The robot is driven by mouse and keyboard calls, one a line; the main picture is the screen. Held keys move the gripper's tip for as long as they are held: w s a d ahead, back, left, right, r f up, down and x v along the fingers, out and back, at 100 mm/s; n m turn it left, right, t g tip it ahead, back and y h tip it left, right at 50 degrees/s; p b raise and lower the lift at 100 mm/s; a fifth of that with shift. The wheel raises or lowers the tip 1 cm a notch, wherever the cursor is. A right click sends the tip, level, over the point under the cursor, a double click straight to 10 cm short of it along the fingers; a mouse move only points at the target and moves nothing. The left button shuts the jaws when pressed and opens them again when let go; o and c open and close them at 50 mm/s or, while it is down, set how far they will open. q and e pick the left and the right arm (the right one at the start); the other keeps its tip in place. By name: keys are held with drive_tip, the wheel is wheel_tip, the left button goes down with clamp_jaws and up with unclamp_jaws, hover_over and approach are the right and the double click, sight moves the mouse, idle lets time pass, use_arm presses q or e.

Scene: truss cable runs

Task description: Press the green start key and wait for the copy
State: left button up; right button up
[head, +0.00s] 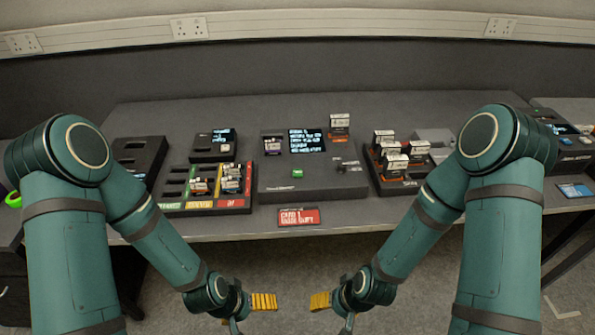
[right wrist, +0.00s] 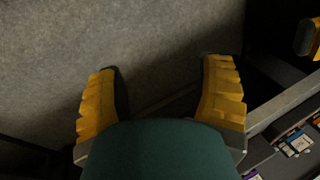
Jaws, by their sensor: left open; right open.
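The green start key (head: 297,173) sits on the front of a dark copier unit (head: 310,186) at the middle of the table. The unit has a lit screen (head: 307,141) with lines of text too small to read surely. A card stands upright at the unit's back right (head: 339,122). My left gripper (head: 264,301) and my right gripper (head: 320,301) hang in front of the table's edge, below and well apart from the key. Both are empty. In the right wrist view my right gripper's yellow fingers (right wrist: 160,100) are spread wide over the floor.
A tray with red, yellow and green sections (head: 204,204) holds several cards on the left. A black rack (head: 397,185) with several upright cards stands on the right. A red sign (head: 298,217) is at the table's front edge. Bare tabletop (head: 350,208) lies right of it.

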drive_tip(key=shift+o, duration=0.2)
clamp_jaws()
idle(0.4)
idle(0.6)
